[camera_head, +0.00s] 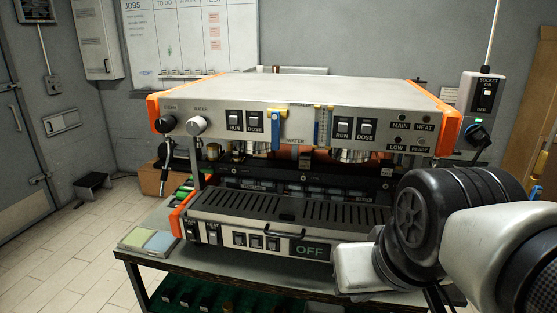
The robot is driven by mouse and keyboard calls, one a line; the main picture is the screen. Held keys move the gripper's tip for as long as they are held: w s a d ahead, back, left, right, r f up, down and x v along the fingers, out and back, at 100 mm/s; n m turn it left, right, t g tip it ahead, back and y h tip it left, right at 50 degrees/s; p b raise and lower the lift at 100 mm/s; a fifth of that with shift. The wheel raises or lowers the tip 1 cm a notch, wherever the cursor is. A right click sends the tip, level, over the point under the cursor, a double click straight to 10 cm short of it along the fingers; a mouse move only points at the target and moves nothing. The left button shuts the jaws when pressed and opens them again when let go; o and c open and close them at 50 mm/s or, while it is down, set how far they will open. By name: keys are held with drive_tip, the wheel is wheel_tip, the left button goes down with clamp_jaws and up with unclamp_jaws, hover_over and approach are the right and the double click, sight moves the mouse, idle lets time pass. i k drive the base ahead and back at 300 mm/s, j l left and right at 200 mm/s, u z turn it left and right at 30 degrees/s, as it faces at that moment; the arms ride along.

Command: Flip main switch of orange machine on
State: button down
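The orange machine (300,92) is a wide metal boiler unit with orange side panels, standing on a dark table. Its lower front box has a switch that appears labelled MAIN (191,231) at the far left end. The switch's position is too small to tell. A dark display (312,250) on the same box reads OFF in green. A round MAIN lamp (402,117) at the upper right looks dark. My arm reaches in from the right, in front of the machine's lower right part. My gripper's fingers do not show.
A socket box (482,92) marked OFF hangs at the right, with a plug and cable below. Two coloured pads (148,240) lie at the table's left corner. More switches (256,242) and knobs (196,125) sit on the machine's front. The floor at left is mostly clear.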

sight(190, 232)
drive_tip(key=i+j+u, duration=0.1)
drive_tip(key=j, duration=0.25)
drive_tip(key=i+j, duration=0.25)
drive_tip(key=i+j+u, duration=0.15)
drive_tip(key=j, duration=0.3)
